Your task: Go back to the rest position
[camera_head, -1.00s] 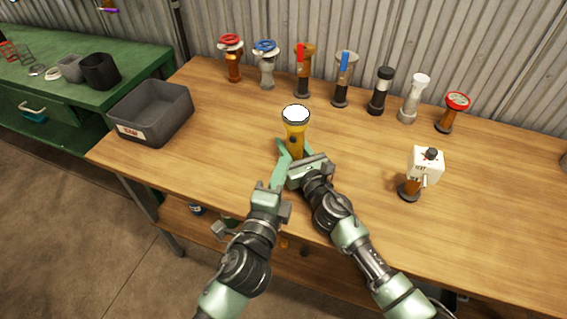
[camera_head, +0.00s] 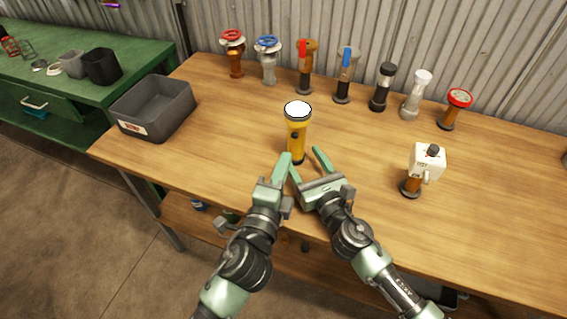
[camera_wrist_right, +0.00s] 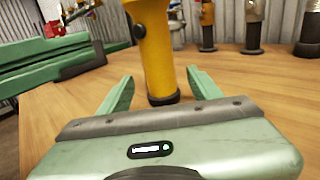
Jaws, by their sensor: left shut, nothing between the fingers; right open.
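A yellow flashlight (camera_head: 297,135) stands upright on the wooden workbench, its white lens facing up. My left gripper (camera_head: 286,158) is shut and empty, its tip just in front and to the left of the flashlight's base. My right gripper (camera_head: 306,164) is open and empty, just in front of the flashlight. In the right wrist view the flashlight (camera_wrist_right: 158,50) stands beyond the open fingers of my right gripper (camera_wrist_right: 160,88), apart from them. The left gripper's green fingers (camera_wrist_right: 45,60) show at the left there.
A row of several valves and fittings stands along the back, including a red-handled valve (camera_head: 234,55). A grey bin (camera_head: 175,108) is at the left. A white test box on a stem (camera_head: 425,162) stands at the right. A green bench (camera_head: 140,52) is at the far left.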

